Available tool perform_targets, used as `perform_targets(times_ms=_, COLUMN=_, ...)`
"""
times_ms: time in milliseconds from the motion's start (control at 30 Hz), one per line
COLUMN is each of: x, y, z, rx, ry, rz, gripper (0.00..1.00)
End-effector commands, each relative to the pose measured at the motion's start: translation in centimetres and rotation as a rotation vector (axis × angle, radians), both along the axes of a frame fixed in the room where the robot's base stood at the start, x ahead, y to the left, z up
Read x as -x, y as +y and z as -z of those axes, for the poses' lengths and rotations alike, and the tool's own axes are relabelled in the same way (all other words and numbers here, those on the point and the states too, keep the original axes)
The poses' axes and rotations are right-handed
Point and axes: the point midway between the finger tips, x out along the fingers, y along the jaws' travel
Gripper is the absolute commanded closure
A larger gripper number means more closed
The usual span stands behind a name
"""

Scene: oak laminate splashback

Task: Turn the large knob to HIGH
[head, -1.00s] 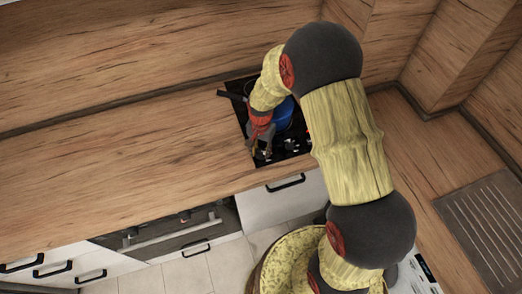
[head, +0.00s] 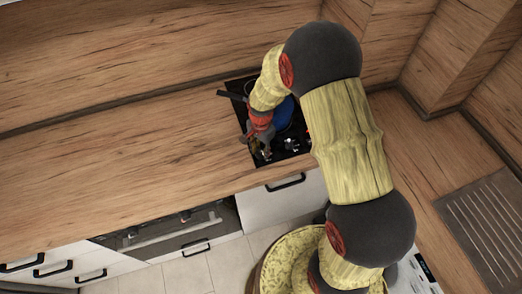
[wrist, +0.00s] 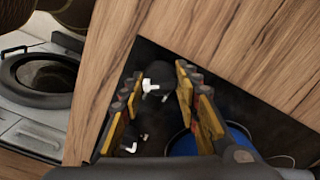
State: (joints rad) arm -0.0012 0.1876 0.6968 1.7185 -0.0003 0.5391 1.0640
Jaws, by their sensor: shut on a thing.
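The large knob (wrist: 156,78) is black and round with a white pointer bar. It sits at the front corner of the black cooktop (head: 299,159), between the yellow-padded fingers of my gripper (wrist: 158,92). The gripper is shut on this knob, with a finger on either side. In the head view my gripper (head: 263,153) reaches down at the cooktop's front left and hides most of the knob. A smaller knob (wrist: 130,143) with a white mark shows lower in the wrist view. I cannot read any HIGH label.
A blue pot (head: 283,113) stands on the cooktop just behind my gripper, and a dark handle (head: 232,96) sticks out left. The wooden counter (head: 130,160) to the left is clear. A ridged metal drainer (head: 488,225) is at the right.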

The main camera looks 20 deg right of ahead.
Motion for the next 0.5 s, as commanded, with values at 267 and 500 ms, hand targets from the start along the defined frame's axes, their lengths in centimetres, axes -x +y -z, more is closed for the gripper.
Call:
perform_targets(times_ms=267, x=-0.07, y=0.03, z=-0.03, rx=-0.001, ry=-0.002, rz=0.000, gripper=0.58)
perform_targets(times_ms=500, x=-0.03, y=0.01, z=-0.02, rx=0.000, ry=-0.001, rz=0.000, gripper=0.49)
